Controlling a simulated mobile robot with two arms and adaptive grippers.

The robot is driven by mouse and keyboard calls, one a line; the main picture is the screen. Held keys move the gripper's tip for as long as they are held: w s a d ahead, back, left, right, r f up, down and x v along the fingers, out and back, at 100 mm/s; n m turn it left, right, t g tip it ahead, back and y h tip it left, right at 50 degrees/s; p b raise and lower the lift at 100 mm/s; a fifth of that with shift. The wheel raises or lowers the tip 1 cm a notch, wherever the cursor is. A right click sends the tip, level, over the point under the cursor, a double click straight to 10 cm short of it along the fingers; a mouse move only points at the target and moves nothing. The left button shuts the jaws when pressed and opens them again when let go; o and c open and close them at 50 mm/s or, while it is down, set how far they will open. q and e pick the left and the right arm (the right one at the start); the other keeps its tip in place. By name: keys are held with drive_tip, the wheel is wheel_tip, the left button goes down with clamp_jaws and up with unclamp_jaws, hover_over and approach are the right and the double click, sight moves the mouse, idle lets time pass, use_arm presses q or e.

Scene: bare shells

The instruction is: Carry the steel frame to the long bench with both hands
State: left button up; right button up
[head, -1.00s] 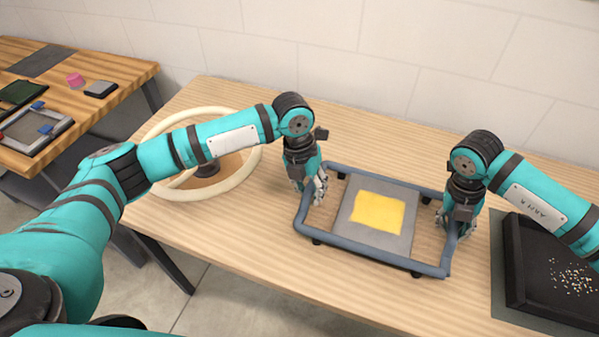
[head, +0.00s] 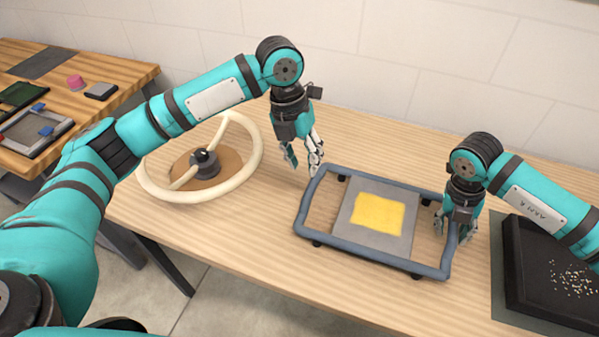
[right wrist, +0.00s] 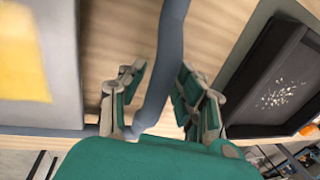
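The steel frame (head: 365,255) is a blue-grey tube rectangle around a grey plate with a yellow square (head: 378,213). It rests on a light wooden bench (head: 250,255). My left gripper (head: 303,168) is open and empty, above the bench just behind the frame's far left corner, apart from the tube. My right gripper (head: 452,228) is at the frame's right side bar. In the right wrist view its fingers (right wrist: 160,85) stand apart on either side of the bar (right wrist: 168,55), with gaps showing between bar and fingers.
A cream steering wheel (head: 250,165) lies on the bench to the left. A black tray (head: 515,265) with pale grains sits at the right on a grey mat. A second wooden table (head: 130,75) with small items stands at the far left. A wall runs behind.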

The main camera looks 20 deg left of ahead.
wheel_tip(320, 180, up, 12)
drive_tip(key=a, duration=0.2)
drive_tip(key=shift+a, duration=0.15)
drive_tip(key=shift+w+f, duration=0.1)
idle(0.5)
